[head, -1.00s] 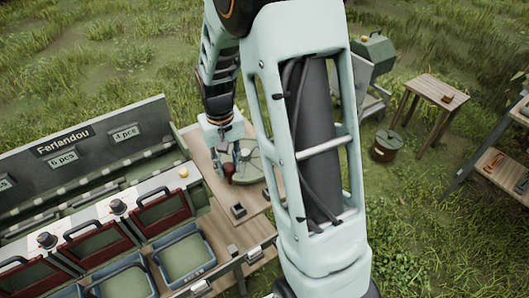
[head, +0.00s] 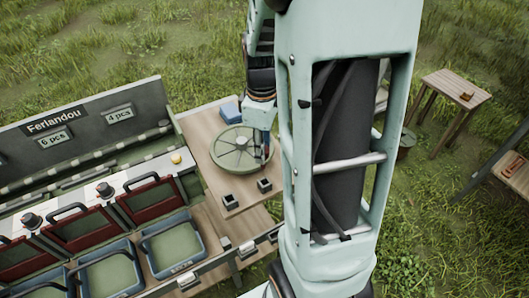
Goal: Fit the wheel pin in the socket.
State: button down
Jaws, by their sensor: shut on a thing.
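My gripper (head: 264,152) is at the right side of the round green wheel (head: 232,158), above the wooden table. It is shut on a small reddish piece, probably the wheel pin, which is mostly hidden by the fingers and my arm. Two small dark square blocks sit on the table in front of the wheel: one at the left (head: 227,201) and one at the right (head: 264,186). Either may be the socket; I cannot tell which. The gripper is behind the right block and apart from it.
A blue box (head: 230,110) is on the table (head: 205,145) behind the wheel. The sorting station (head: 85,140) with blue crates (head: 175,222) stands at the left. A small wooden stool (head: 455,88) is at the far right. My arm hides the table's right side.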

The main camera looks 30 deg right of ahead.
jog(key=shift+s+d+f, duration=0.1)
jog(key=shift+s+d, duration=0.1)
jog(key=shift+f+b, duration=1.9)
jog(key=shift+f, duration=0.45)
jog(key=shift+f+b, duration=0.15)
jog(key=shift+b, duration=0.15)
jog(key=shift+f+b, duration=0.65)
jog(key=shift+f, duration=0.1)
jog(key=shift+f, duration=0.35)
jog(key=shift+f+b, duration=0.7)
jog(key=shift+b, duration=0.15)
jog(key=shift+f, duration=0.25)
jog(key=shift+f+b, duration=0.3)
jog(key=shift+b, duration=0.15)
